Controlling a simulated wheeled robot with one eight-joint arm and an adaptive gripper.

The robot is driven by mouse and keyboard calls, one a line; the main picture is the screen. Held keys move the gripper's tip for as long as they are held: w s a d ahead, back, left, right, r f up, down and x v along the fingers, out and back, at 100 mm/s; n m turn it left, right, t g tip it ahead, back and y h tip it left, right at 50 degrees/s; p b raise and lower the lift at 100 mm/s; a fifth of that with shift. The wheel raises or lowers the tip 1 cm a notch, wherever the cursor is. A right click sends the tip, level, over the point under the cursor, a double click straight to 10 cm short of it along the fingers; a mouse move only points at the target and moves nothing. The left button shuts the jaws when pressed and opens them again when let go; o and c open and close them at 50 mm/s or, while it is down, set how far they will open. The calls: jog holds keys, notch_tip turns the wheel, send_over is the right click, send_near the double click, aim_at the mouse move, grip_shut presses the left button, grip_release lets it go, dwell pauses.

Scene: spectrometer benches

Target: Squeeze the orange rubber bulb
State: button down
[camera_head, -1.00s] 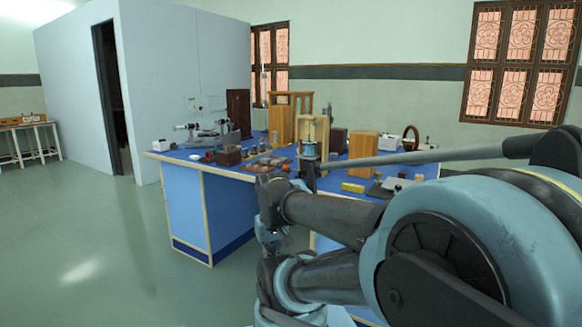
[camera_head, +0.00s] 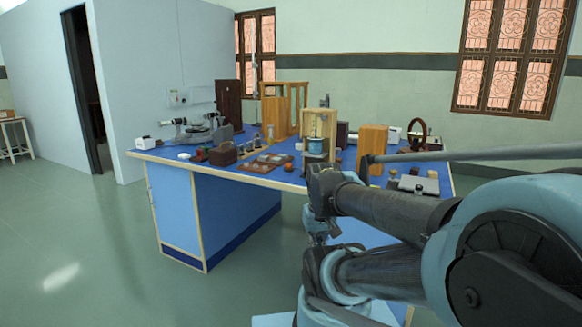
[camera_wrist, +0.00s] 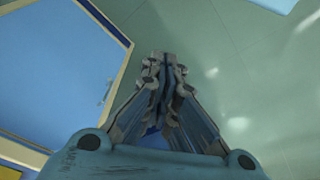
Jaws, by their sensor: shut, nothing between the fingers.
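A small round orange-red thing (camera_head: 288,166) sits near the front edge of the blue-topped bench (camera_head: 222,176) in the head view. It may be the orange rubber bulb, but it is too small to be sure. My gripper (camera_wrist: 165,58) shows in the wrist view with its fingers together and nothing between them. It points down past the bench's side, over the green floor. The wrist view shows no bulb. In the head view my arm is folded in front of the bench, and I cannot make out the fingers there.
A wooden frame with a blue-grey drum (camera_head: 316,146), a wooden block (camera_head: 372,148) and a brown box (camera_head: 223,154) crowd the bench top. A grey-black instrument (camera_head: 195,130) stands at its left. My arm covers part of the bench's right front. The floor (camera_head: 90,250) on the left is clear.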

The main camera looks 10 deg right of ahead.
notch_tip(320, 180, up, 21)
jog(key=m+t+y, duration=0.1)
jog(key=m+t, duration=0.6)
jog(key=m, duration=1.9)
send_over(287, 164)
jog(key=shift+w+a+r, duration=0.1)
jog(key=shift+w+r, duration=0.1)
jog(key=shift+w, duration=0.05)
jog(key=shift+f, duration=0.1)
jog(key=shift+f, duration=4.35)
